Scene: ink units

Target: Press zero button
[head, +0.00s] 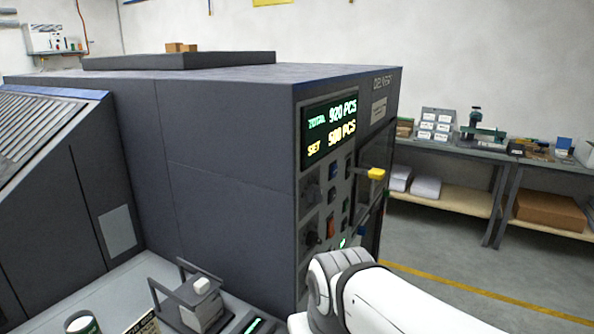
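The control panel (325,190) is on the right-hand face of a large dark grey machine (220,130). Its display (328,130) reads "TOTAL 920 PCS" in green and white and "SET" with a yellow number, which looks like 500 or 900. Below it are dark knobs (312,195), a small blue button (333,171), an orange-red part (330,228) and several dark buttons. Their labels are too small to read, so I cannot tell which is the zero button. My white arm comes in from the lower right and hides the panel's lower part. My gripper is not visible.
A yellow-tipped part (376,174) sticks out right of the panel. A metal bracket (198,292) and a round container (82,323) stand on the ledge at lower left. A workbench (470,150) with boxes stands behind at right. The floor between is clear.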

